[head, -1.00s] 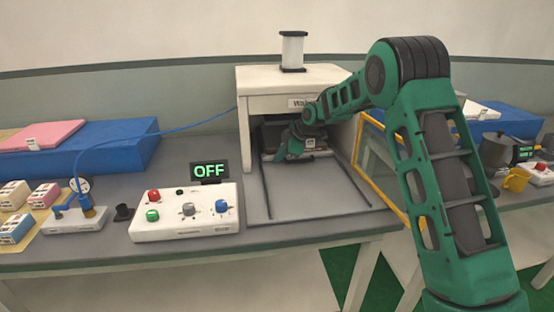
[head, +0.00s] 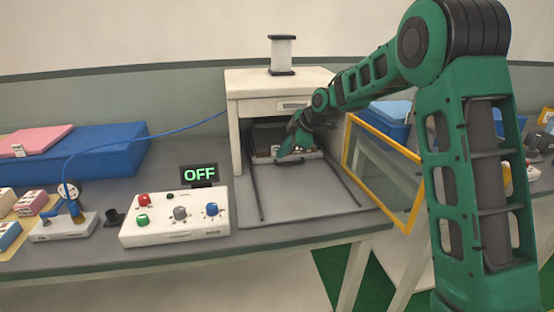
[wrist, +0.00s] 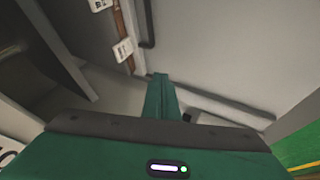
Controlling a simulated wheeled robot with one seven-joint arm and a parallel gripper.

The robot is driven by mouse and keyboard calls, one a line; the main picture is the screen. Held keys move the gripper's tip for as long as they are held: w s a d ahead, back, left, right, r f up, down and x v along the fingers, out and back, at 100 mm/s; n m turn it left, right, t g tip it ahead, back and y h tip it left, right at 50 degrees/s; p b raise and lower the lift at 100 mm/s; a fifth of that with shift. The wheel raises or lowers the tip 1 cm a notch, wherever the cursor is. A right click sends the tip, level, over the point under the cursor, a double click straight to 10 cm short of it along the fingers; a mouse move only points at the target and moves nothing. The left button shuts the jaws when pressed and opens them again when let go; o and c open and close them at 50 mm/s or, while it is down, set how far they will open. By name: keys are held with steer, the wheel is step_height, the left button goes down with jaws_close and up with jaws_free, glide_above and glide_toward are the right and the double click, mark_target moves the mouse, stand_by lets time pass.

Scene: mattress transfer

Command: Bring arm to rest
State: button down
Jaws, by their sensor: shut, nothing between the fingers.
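My green arm reaches from the right side of the head view toward the opening of a white cabinet (head: 234,135). My gripper (head: 283,152) is at the front of that opening, low over the grey tray floor (head: 310,195). It is shut with nothing held. In the wrist view its green fingers (wrist: 160,98) are together above a grey surface. A dark item with a pale label (head: 262,141) lies just behind the gripper inside the cabinet. It is partly hidden, and I cannot tell whether the gripper touches it.
A yellow-framed clear panel (head: 350,150) stands right of the opening, close beside my arm. A control box (head: 172,228) with coloured knobs and an "OFF" display (head: 199,174) stand to the left. A blue block (head: 90,158) lies farther left. Space above the table front is clear.

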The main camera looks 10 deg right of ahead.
steer(key=s+d+r+m+g+h, duration=0.1)
steer(key=s+d+r+m+h, duration=0.1)
steer(key=s+d+m, duration=0.65)
steer(key=s+d+r+m+g+h, duration=0.1)
steer(key=s+d+r+m+h, duration=0.15)
steer(key=s+d, duration=1.15)
steer(key=s+d+f+m+g, duration=0.1)
steer(key=s+m, duration=0.5)
steer(key=s, duration=0.9)
steer(key=s+d+f+m+g, duration=0.2)
steer(key=s+m, duration=0.4)
steer(key=s, duration=1)
steer(key=shift+s+f+m+g, duration=0.25)
steer(key=shift+f+m+g, duration=0.05)
steer(key=shift+f, duration=0.4)
steer(key=shift+a, duration=0.15)
